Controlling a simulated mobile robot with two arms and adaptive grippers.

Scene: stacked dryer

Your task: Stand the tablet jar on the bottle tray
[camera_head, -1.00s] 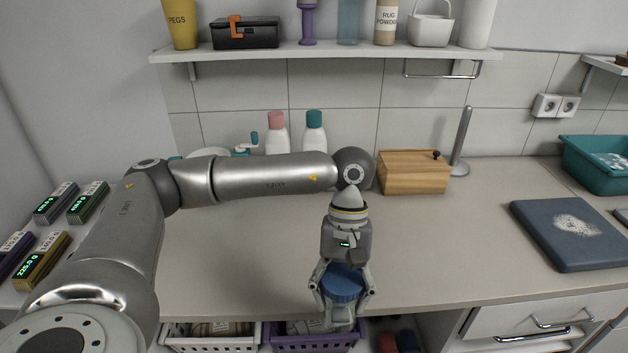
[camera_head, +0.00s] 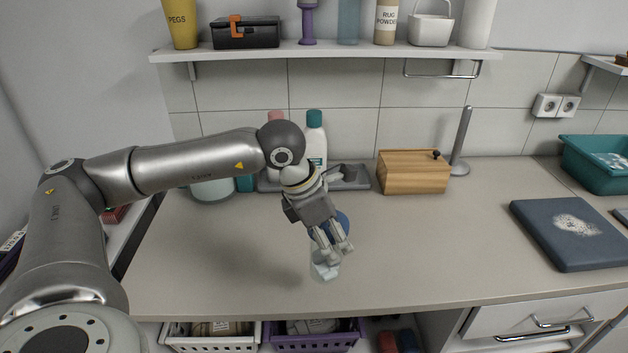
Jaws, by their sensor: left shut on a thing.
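The tablet jar (camera_head: 325,270) has a clear body and a blue lid. My left gripper (camera_head: 336,252) is shut on it and holds it tilted above the counter, in front of the tray; the fingers hide part of the jar. The grey bottle tray (camera_head: 352,184) lies at the back of the counter, left of the wooden box. A white bottle with a teal cap (camera_head: 315,140) stands on its middle, and a pink-capped bottle (camera_head: 275,118) is partly hidden behind my arm. The tray's right end looks free. My right gripper is not in view.
A wooden box (camera_head: 412,172) and an upright metal rod (camera_head: 462,140) stand right of the tray. A dark board with white powder (camera_head: 570,235) lies further right. A shelf (camera_head: 340,49) with several items hangs above. The middle of the counter is clear.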

